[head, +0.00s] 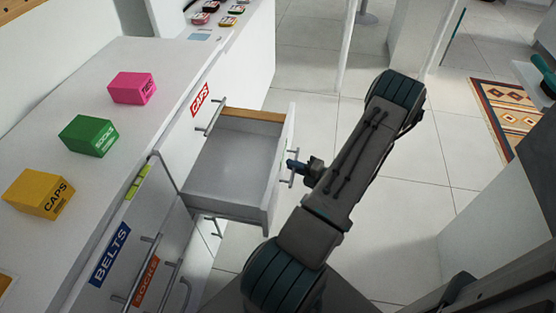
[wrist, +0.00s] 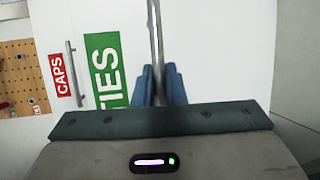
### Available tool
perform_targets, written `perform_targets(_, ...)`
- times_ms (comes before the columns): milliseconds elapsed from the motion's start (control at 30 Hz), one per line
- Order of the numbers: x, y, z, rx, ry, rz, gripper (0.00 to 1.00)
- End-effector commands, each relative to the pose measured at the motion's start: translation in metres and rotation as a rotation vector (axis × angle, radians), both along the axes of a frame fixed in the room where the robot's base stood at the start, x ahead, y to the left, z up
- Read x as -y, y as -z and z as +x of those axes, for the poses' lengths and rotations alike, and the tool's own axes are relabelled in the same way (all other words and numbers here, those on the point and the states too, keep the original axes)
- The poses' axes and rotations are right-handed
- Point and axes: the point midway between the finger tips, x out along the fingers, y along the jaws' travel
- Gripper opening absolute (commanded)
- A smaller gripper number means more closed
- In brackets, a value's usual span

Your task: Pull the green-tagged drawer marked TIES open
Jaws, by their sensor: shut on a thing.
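The TIES drawer stands pulled out from the white cabinet in the head view, its empty grey interior (head: 222,165) showing. Its front panel faces right, edge-on there. In the wrist view the front shows the green TIES label (wrist: 104,68) beside a vertical bar handle (wrist: 154,30). My gripper (head: 294,165) is at this handle in the head view. Its two blue fingers (wrist: 158,86) are closed on the handle in the wrist view. The gripper body hides the handle's lower part.
The CAPS drawer (head: 200,100) is shut, with its own handle. Below are BELTS (head: 110,254) and SOCKS (head: 146,282) fronts with handles. Pink (head: 132,87), green (head: 89,135) and yellow (head: 39,194) boxes sit on the cabinet top. Tiled floor right of the drawer is clear.

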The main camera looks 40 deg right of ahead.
Motion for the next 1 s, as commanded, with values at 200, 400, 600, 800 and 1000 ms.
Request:
perform_targets(200, 0.007, 0.001, -0.011, -0.003, 0.000, -0.001, 0.00)
perform_targets(400, 0.007, 0.001, -0.012, -0.003, 0.000, -0.001, 0.00)
perform_targets(600, 0.007, 0.001, -0.011, -0.003, 0.000, -0.001, 0.30)
perform_targets(800, 0.007, 0.001, -0.010, -0.001, 0.000, -0.001, 0.32)
perform_targets(1000, 0.009, -0.001, -0.017, -0.002, 0.001, -0.002, 0.32)
